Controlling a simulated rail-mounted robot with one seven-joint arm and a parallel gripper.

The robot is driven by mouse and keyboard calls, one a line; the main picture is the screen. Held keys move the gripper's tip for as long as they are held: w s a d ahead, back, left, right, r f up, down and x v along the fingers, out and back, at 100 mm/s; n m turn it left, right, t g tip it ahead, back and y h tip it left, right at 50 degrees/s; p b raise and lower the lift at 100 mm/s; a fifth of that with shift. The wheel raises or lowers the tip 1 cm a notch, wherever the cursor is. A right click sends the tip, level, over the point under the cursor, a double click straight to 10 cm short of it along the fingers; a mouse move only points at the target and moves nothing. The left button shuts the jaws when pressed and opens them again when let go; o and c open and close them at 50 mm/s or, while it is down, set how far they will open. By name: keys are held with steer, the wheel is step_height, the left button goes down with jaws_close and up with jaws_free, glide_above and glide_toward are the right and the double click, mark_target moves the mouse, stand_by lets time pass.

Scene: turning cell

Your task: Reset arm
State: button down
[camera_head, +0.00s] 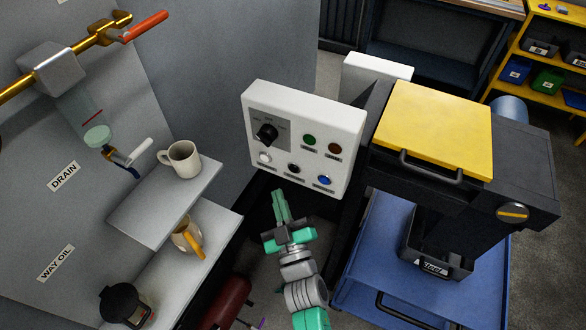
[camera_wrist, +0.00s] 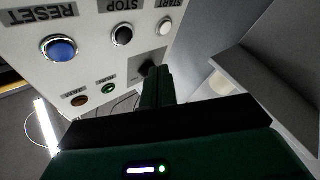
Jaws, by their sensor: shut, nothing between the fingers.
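My gripper (camera_head: 279,197) is shut and empty, its green fingers pressed together and pointing up toward the lower edge of the white control panel (camera_head: 335,135). In the wrist view the closed fingertips (camera_wrist: 158,72) show in front of the panel, near the black knob. The panel carries a black rotary knob (camera_head: 266,135), a green lamp or button (camera_head: 309,140) and a red-brown one (camera_head: 335,148). Below them are a white START button (camera_head: 264,157), a black STOP button (camera_head: 294,169) and a blue RESET button (camera_head: 325,180). The labels read upside down in the wrist view. No contact with the panel is visible.
A red cylinder (camera_head: 228,300) stands low.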

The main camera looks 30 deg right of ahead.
stand_by(0.8)
steer(key=a+r+m+t+h, duration=0.1)
steer(key=a+r+m, duration=0.15)
steer(key=r, duration=1.25)
steer(key=a+r+m+t, duration=0.15)
steer(key=a+r, duration=0.25)
steer(key=r, duration=1.1)
steer(key=s+a+r+t+y, duration=0.1)
steer(key=s+a+r+y, duration=0.1)
steer(key=s+a+r, duration=0.45)
steer(key=s+a+r+t+y, duration=0.1)
steer(key=s+a+r+y, duration=0.25)
steer(key=s+r, duration=0.6)
step_height(320, 180, up, 25)
steer(key=w+p, duration=0.1)
steer(key=p, duration=2.2)
steer(key=shift+w+p, duration=0.25)
steer(key=shift+p, duration=0.1)
steer(key=shift+a+g, duration=0.1)
steer(key=shift+g, duration=0.15)
steer(key=c, duration=2.2)
jaws_free()
